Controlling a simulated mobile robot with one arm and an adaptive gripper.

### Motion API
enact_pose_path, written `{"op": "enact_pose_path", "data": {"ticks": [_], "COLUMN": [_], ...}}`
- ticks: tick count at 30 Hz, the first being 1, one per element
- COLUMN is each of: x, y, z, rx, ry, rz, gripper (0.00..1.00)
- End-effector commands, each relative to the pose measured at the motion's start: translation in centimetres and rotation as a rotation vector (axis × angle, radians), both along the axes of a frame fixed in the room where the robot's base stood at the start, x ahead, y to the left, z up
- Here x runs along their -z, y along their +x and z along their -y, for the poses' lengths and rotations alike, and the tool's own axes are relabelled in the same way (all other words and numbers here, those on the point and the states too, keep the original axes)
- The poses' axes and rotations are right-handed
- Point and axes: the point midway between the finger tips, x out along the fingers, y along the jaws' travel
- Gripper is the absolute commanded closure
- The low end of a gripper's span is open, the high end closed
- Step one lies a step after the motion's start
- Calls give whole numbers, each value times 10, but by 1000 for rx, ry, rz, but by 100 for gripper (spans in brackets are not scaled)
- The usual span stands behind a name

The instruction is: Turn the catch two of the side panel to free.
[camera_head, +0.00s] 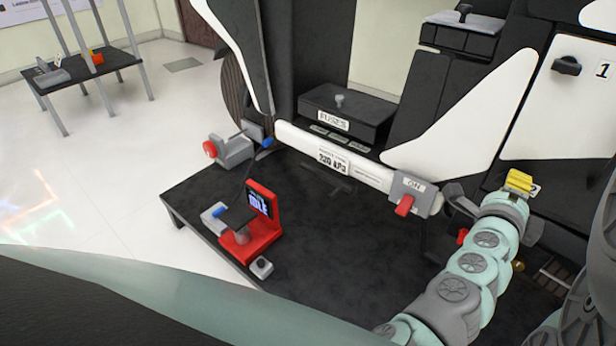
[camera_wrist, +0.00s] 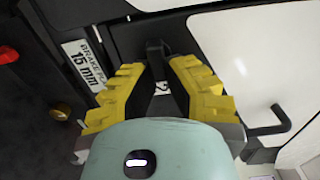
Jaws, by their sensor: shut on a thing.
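The white side panel (camera_head: 545,100) stands at the right, with a dark catch (camera_head: 566,65) beside a label "1" (camera_head: 603,70). My gripper (camera_head: 520,181) is low on the right, with yellow fingers by a small label partly hidden behind them. In the wrist view my gripper (camera_wrist: 158,68) is shut on catch two (camera_wrist: 155,50), a dark upright handle between the fingertips. The label "2" (camera_wrist: 162,87) shows just below it, between the fingers. The catch's base is mostly hidden by the fingers. White panel surface (camera_wrist: 240,50) fills the right of the wrist view.
A "BRAKE" plate marked 15 mm (camera_wrist: 83,65) lies left of the fingers, with a brass knob (camera_wrist: 60,112) below. A black bent handle (camera_wrist: 270,125) sticks out at right. A white bar with a red switch (camera_head: 403,205) is left of my arm.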

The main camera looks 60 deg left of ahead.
Motion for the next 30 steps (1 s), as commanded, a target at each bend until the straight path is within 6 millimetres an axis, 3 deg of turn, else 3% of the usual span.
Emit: {"op": "enact_pose_path", "data": {"ticks": [9, 10, 18, 30], "x": [2, 2, 1, 1], "y": [-1, -1, 0, -9], "z": [-2, -2, -1, 1], "rx": [-5, -5, -3, -5], "ry": [-2, -3, -1, -1], "rz": [-6, -5, -3, -3], "gripper": [100, 85, 57, 56]}}
